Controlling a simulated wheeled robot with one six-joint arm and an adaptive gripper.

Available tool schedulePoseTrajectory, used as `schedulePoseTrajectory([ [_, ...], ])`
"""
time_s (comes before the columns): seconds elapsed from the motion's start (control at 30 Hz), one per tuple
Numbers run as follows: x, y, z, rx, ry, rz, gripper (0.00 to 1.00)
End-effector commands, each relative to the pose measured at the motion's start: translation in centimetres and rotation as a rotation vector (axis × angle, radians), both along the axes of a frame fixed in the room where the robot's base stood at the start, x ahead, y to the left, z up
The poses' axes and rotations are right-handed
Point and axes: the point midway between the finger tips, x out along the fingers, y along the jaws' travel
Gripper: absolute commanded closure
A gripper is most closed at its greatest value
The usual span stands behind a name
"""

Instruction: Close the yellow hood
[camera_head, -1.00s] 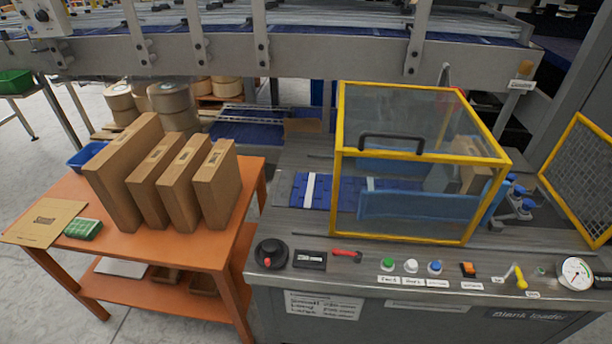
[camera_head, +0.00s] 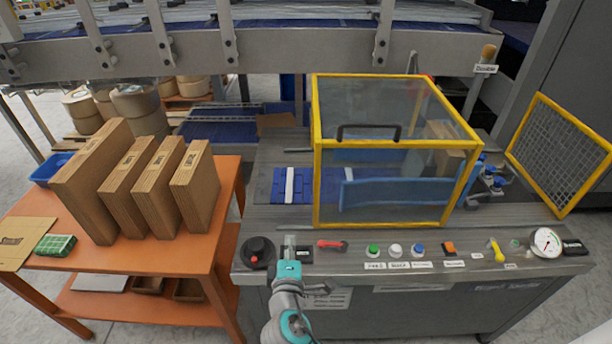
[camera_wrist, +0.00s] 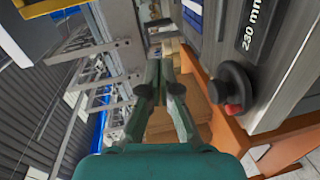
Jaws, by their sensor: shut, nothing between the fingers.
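The yellow hood (camera_head: 375,142) is a yellow-edged box with clear panels and a black handle (camera_head: 369,131) on its front upper edge. It sits on the grey machine top in the head view, its frame resting down around the blue parts inside. My gripper (camera_head: 290,243) is at the front edge of the machine, left of and below the hood, apart from it. In the wrist view my gripper (camera_wrist: 161,70) has its fingers together with nothing between them. A yellow piece (camera_wrist: 40,8) shows at the wrist view's top left; I cannot tell whether it is the hood.
The front panel has a black knob (camera_head: 258,252), a red lever (camera_head: 332,245), several buttons and a gauge (camera_head: 546,241). A yellow mesh guard (camera_head: 560,152) stands at right. An orange table (camera_head: 150,255) with cardboard boxes is at left. A conveyor frame spans the back.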

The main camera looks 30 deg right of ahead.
Motion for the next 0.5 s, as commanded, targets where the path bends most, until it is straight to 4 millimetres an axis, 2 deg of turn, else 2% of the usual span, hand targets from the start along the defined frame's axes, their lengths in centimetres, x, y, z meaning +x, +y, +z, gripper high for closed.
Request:
schedulePoseTrajectory([
  [0.03,1.6,0.0,2.0,-0.034,-0.013,-0.036,1.0],
  [0.1,2.9,-0.3,4.1,-0.079,-0.02,-0.09,1.0],
  [0.23,4.5,-0.6,7.4,-0.137,-0.029,-0.176,1.0],
  [0.4,5.4,-0.7,9.8,-0.171,-0.033,-0.24,1.0],
  [0.5,5.7,-1.0,10.3,-0.178,-0.034,-0.254,1.0],
])
